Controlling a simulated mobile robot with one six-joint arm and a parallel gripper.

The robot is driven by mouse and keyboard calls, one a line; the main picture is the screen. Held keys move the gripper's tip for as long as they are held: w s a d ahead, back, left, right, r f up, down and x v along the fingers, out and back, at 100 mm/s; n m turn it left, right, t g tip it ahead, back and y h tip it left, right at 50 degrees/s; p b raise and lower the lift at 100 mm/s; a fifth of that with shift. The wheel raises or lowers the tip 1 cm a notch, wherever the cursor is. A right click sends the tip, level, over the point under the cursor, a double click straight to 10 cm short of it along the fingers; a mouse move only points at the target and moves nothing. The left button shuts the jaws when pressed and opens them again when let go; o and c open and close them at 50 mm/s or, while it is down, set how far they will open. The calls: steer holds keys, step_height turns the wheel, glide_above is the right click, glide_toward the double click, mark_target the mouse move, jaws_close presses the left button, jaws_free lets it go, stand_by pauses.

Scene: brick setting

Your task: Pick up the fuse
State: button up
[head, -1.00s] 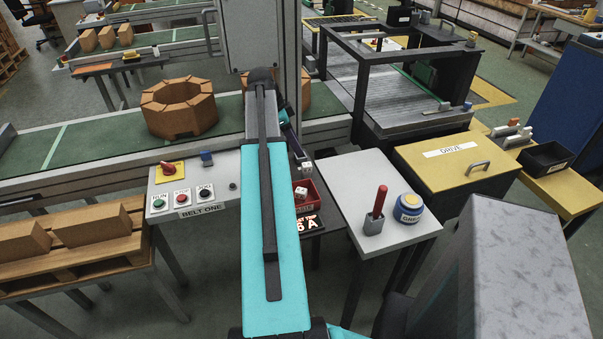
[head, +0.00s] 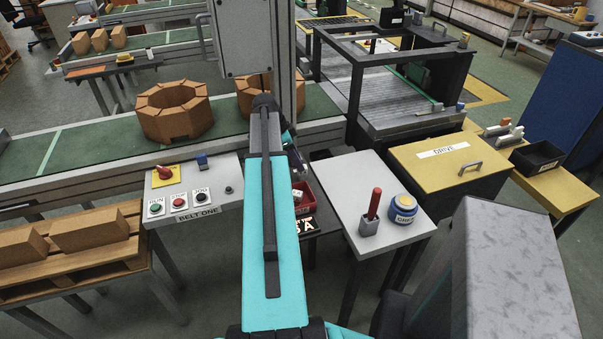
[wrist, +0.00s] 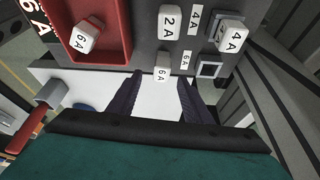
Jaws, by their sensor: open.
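In the wrist view, a white fuse marked 6A (wrist: 162,74) stands at the edge of the dark panel (wrist: 147,20). My gripper (wrist: 160,82) is open, with its dark fingers on either side of this fuse; I cannot tell whether they touch it. Another white 6A fuse (wrist: 85,38) lies in the red tray (wrist: 122,45). Fuses marked 2A (wrist: 170,22) and 4A (wrist: 232,37) stand on the panel. In the head view, my arm hides most of the panel; the red tray (head: 309,205) shows beside it.
A small table (head: 375,180) with a red-handled tool (head: 373,203) in a holder and a grease tin (head: 403,209) stands right of the tray. The BELT ONE control panel (head: 215,180) is left of my arm. The conveyor (head: 110,140) runs behind.

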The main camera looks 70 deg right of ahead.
steer(key=shift+s+d+f, duration=0.15)
steer(key=shift+s+f, duration=0.05)
steer(key=shift+f, duration=0.45)
steer(key=shift+f, duration=0.1)
steer(key=shift+p+x, duration=1.4)
steer(key=shift+x, duration=1.15)
steer(key=shift+w, duration=0.2)
steer(key=shift+d, duration=0.1)
steer(key=c, duration=1.1)
